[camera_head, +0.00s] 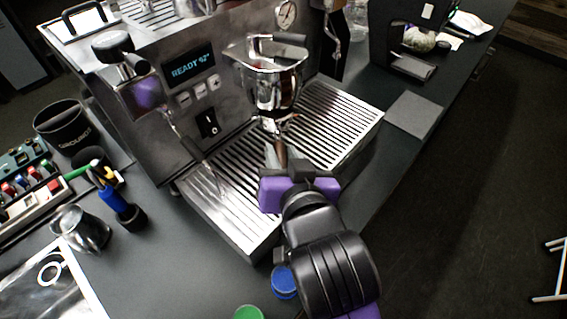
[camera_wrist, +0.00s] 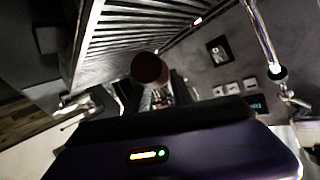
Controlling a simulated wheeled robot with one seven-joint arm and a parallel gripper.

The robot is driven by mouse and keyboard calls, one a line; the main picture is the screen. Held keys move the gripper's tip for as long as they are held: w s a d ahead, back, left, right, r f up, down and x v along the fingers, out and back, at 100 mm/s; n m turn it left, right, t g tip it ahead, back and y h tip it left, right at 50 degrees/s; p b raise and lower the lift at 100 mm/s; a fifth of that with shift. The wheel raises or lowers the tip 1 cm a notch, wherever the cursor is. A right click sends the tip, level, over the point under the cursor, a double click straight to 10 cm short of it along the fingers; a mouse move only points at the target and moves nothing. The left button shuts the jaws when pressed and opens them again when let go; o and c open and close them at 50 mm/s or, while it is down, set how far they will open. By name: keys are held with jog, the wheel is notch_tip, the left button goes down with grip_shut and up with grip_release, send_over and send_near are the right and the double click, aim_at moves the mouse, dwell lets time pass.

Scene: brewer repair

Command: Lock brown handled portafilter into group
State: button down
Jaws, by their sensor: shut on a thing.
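The espresso machine (camera_head: 235,100) stands on the dark counter, its display reading READY. The chrome group (camera_head: 272,80) juts from its front above the drip tray (camera_head: 345,112). The brown handled portafilter (camera_head: 280,152) is at the group, its handle pointing down toward my gripper (camera_head: 284,166). My gripper is shut on the handle, over the slatted tray. In the wrist view the round brown handle end of the portafilter (camera_wrist: 149,68) shows between dark fingers, with bright metal behind it. I cannot tell whether the portafilter is seated in the group or only touching it.
A steam wand (camera_head: 190,145) hangs left of the group. A steel pitcher (camera_head: 82,230), a black cup (camera_head: 60,125), a blue screwdriver (camera_head: 113,200) and small blue (camera_head: 284,281) and green (camera_head: 248,313) caps are on the counter. A grey pad (camera_head: 413,112) lies right of the tray.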

aim_at(280, 139)
jog(key=shift+w+a+r+b, duration=0.1)
jog(key=shift+w+a+b, duration=0.1)
jog(key=shift+w, duration=0.8)
jog(key=shift+w+a+b, duration=0.1)
jog(key=shift+w+a, duration=0.05)
jog(key=shift+w, duration=0.8)
jog(key=shift+r+p, duration=0.2)
jog(key=shift+p, duration=0.15)
jog(key=shift+p, duration=0.65)
dwell(1.3)
jog(key=shift+r+p, duration=0.9)
jog(key=shift+p, duration=0.65)
dwell(2.2)
